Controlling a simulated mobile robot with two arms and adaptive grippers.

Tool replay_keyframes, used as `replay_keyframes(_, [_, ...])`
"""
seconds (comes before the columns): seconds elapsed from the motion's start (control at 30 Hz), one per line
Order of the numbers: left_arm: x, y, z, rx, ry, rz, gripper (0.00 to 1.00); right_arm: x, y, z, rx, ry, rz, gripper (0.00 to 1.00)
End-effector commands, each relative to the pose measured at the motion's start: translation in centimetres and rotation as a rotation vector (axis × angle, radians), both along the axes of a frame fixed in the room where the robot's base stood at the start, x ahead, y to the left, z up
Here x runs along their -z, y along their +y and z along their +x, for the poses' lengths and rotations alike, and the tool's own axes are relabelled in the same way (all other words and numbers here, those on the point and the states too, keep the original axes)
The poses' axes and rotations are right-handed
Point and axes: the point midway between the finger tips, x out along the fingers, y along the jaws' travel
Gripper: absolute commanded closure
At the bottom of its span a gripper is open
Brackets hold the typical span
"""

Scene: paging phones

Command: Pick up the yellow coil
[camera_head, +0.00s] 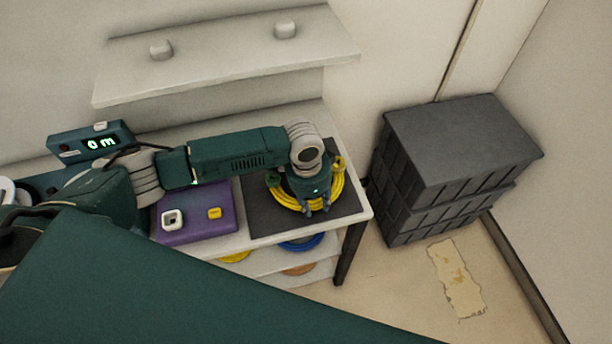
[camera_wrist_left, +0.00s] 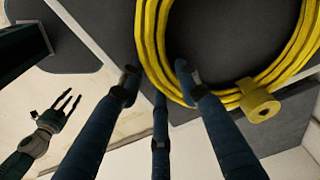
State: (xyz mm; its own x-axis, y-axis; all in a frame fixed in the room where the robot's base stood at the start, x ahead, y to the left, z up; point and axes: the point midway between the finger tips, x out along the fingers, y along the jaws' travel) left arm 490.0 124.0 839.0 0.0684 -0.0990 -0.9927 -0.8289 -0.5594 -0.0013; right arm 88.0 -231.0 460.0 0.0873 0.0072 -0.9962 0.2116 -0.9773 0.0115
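The yellow coil (camera_head: 289,199) lies on a dark mat (camera_head: 262,222) at the right end of the table. It has a yellow connector, clear in the left wrist view. My left gripper (camera_head: 317,210) hangs over the coil, fingertips pointing down near its front side and hiding part of it. In the left wrist view the left gripper's fingers (camera_wrist_left: 158,80) are spread apart, with the near band of the coil (camera_wrist_left: 150,35) showing between the fingertips. I cannot tell whether they touch it. My right gripper (camera_wrist_left: 65,103) shows small at the left there, fingers apart and empty.
A purple pad (camera_head: 195,228) with a white square piece and a yellow piece lies left of the mat. Blue (camera_head: 302,243) and orange coils are on the shelf below. Dark stacked crates (camera_head: 450,165) stand right of the table. A wall shelf (camera_head: 225,60) is behind.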

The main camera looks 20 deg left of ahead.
Motion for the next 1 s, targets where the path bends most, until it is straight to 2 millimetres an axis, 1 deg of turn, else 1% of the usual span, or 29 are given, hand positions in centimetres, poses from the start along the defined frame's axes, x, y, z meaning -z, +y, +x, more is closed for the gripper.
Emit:
replay_keyframes(0.03, [0.0,0.0,0.0,0.000,0.000,0.000,0.85,0.0,-0.1,-0.2,0.000,0.002,0.000,0.60])
replay_keyframes(0.1, [0.0,0.0,0.0,0.000,0.000,0.000,0.99,0.0,-0.2,-0.2,-0.001,0.003,-0.002,0.60])
replay_keyframes(0.13, [0.0,0.0,0.0,0.000,0.000,0.000,1.00,0.0,-0.2,-0.2,-0.001,0.003,-0.003,0.60])
replay_keyframes(0.43, [-0.3,0.0,0.1,0.001,-0.003,-0.001,1.00,0.0,-0.5,0.0,-0.002,0.000,-0.006,0.60])
replay_keyframes(0.57, [-1.0,0.0,0.2,0.000,-0.004,-0.001,1.00,0.2,-0.6,0.2,-0.002,-0.002,-0.006,0.60])
replay_keyframes(0.67, [-2.2,-0.1,0.2,0.001,-0.005,-0.003,1.00,0.4,-0.5,0.3,-0.003,-0.004,-0.005,0.60])
replay_keyframes(0.77, [-4.1,-0.1,0.3,0.002,-0.007,-0.003,1.00,0.7,-0.5,0.3,-0.003,-0.005,-0.005,0.60])
replay_keyframes(0.87, [-6.6,0.0,0.3,0.002,-0.010,-0.003,1.00,1.1,-0.5,0.3,-0.003,-0.005,-0.005,0.60])
replay_keyframes(1.0, [-10.7,-0.1,0.3,0.001,-0.010,-0.003,1.00,1.7,-0.5,0.4,-0.003,-0.005,-0.005,0.60])
